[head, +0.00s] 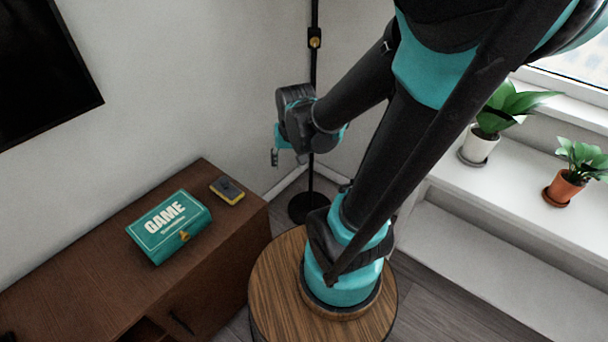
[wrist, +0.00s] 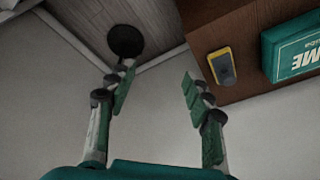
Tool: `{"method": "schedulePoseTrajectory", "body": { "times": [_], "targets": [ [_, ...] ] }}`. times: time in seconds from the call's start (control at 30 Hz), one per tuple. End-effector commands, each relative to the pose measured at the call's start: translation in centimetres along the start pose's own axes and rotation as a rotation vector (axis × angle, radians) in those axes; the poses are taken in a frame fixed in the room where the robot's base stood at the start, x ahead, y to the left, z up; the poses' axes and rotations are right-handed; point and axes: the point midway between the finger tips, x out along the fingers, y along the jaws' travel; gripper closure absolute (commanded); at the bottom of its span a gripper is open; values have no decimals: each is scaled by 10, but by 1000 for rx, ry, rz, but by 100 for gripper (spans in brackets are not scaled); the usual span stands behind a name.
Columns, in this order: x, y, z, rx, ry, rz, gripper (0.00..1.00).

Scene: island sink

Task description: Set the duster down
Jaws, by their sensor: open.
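The duster (head: 228,190), a small block with a dark grey top and a yellow edge, lies flat on the brown cabinet top (head: 95,240) near its right end, behind and right of the green game box. It also shows in the wrist view (wrist: 222,67), right of my fingers and apart from them. My gripper (wrist: 157,85) is open, with nothing between its green-padded fingers. In the head view my gripper (head: 275,157) is in the air, right of the cabinet and above its top; most of it is hidden by the wrist.
The green game box (head: 168,226) sits beside the duster. A black floor stand (head: 314,190) rises in the corner behind my gripper. A wall screen (head: 45,70) hangs at left. Potted plants (head: 567,187) stand on the white ledge at right. Bare cabinet top surrounds the box and duster.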

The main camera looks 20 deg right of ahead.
Motion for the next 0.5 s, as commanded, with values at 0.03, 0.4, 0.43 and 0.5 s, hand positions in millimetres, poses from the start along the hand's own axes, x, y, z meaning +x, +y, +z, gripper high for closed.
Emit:
{"method": "schedulePoseTrajectory", "body": {
  "times": [0.03,0.4,0.43,0.5],
  "targets": [
    [-1,13,13,-29,19,4,49],
    [0,42,47,-165,85,22,49],
    [0,42,47,-166,86,22,49],
    [0,42,47,-166,85,22,49]
  ]
}}
